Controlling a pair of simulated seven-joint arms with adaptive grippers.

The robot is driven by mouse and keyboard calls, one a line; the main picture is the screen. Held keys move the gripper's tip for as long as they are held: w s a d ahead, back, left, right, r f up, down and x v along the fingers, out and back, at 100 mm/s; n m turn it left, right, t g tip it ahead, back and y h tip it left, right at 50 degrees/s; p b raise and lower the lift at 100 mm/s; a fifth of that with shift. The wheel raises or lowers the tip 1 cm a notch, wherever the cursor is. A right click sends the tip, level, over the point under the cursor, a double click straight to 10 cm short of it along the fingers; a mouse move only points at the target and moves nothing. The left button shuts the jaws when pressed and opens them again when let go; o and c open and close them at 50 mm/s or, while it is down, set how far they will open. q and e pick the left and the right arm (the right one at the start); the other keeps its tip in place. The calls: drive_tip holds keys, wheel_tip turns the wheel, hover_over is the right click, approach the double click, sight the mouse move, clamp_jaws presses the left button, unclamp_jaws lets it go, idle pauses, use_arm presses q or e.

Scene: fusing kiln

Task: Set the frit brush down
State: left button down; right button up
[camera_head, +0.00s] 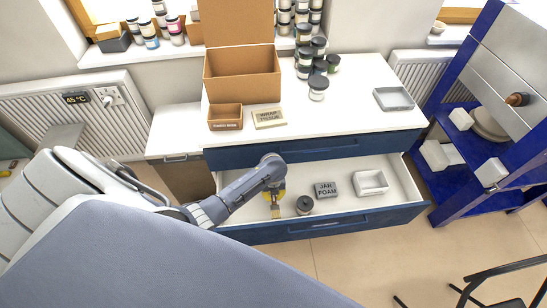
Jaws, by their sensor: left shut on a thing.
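My left gripper (272,190) reaches down over the open drawer (405,182) of the blue and white cabinet. It is shut on the frit brush (276,212), a small thing with a pale tan lower end that hangs downward in the left part of the drawer. The gripper hides much of the brush's upper part. I cannot tell whether its lower end touches the drawer floor. My right gripper is not in view.
Right of the brush in the drawer are a dark-lidded jar (304,204), a grey "JAR FOAM" block (326,190) and a white tray (370,183). A cardboard box (241,75), several jars (317,88) and a grey tray (393,99) stand on the countertop (345,108).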

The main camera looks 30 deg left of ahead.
sight(273, 200)
use_arm(q)
drive_tip(key=shift+f, duration=2.6)
drive_tip(key=shift+f, duration=0.15)
drive_tip(key=c, duration=1.4)
unclamp_jaws()
drive_tip(key=shift+s+r, duration=0.2)
drive_tip(key=shift+r, duration=5.95)
